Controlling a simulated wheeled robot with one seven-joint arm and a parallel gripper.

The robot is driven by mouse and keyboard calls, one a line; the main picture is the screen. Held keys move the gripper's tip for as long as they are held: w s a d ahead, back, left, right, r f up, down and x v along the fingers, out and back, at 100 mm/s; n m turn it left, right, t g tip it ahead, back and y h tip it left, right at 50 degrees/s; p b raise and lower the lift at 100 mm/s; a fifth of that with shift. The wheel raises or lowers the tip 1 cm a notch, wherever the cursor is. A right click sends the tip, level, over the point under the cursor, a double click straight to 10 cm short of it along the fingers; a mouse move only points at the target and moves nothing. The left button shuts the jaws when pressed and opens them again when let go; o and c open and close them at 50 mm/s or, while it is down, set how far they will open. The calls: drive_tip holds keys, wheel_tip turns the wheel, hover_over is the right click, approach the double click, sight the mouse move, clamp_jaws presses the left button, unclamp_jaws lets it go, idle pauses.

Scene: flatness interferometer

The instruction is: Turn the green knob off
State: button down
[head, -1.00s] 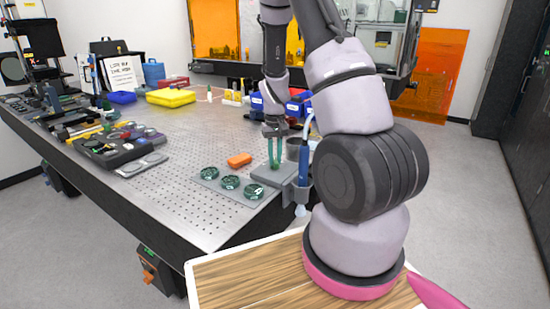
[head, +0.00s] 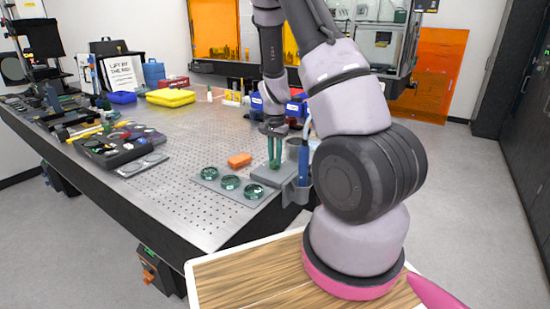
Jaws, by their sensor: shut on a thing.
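A grey box (head: 270,175) sits near the table's right front corner. My gripper (head: 275,164) points straight down over it, with its long green fingers reaching the top of the box. The fingers are shut on the small green knob (head: 275,167) there. The knob is mostly hidden between the fingertips, so its angle cannot be read.
Several round green glass discs (head: 230,182) lie on a grey plate left of the box. A blue pen-like tool (head: 303,162) stands in a holder close to the right. The perforated table middle is clear.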

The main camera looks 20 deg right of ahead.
drive_tip(key=shift+m, duration=0.3)
drive_tip(key=c, duration=0.8)
unclamp_jaws()
drive_tip(key=shift+r, duration=0.1)
wheel_tip(320, 180, up, 11)
